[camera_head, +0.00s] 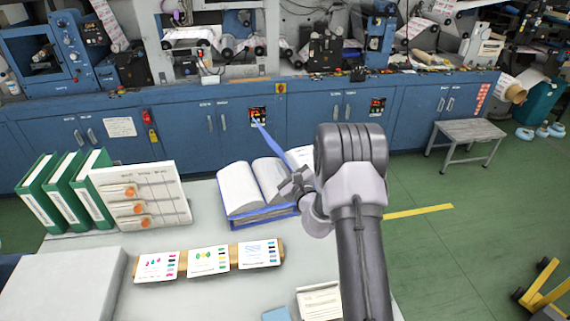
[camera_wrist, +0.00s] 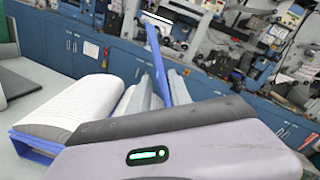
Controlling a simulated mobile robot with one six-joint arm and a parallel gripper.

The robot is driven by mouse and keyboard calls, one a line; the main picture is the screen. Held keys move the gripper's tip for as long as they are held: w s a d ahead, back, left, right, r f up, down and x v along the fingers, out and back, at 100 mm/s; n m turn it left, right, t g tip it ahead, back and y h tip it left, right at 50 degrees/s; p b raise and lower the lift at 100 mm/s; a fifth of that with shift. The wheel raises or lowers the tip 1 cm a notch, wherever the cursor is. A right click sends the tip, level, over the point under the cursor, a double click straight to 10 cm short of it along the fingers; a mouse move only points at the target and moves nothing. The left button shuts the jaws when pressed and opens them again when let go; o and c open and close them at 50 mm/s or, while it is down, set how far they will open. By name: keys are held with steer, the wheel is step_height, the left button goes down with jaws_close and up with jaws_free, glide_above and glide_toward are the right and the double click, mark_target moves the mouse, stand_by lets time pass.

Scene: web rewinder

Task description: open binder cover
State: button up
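The blue binder (camera_head: 256,216) lies on the pale table with white pages showing in two curved stacks. Its blue cover (camera_head: 272,146) stands up at a tilt on the right side of the pages, seen nearly edge-on. In the wrist view the cover (camera_wrist: 158,62) rises as a thin blue strip beyond the gripper body, with the pages (camera_wrist: 85,103) to its left. My gripper (camera_head: 291,185) is at the binder's right side, close to the cover's lower part. Whether it touches the cover is unclear.
Green binders (camera_head: 66,190) and a white sample board (camera_head: 140,197) stand at the table's left. Print cards on a wooden strip (camera_head: 232,263) lie in front of the binder. A small notepad (camera_head: 318,301) lies near my arm. Blue machine cabinets (camera_head: 215,125) stand behind the table.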

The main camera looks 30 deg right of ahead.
steer(key=shift+c, duration=0.5)
jaws_close()
stand_by(0.4)
stand_by(0.4)
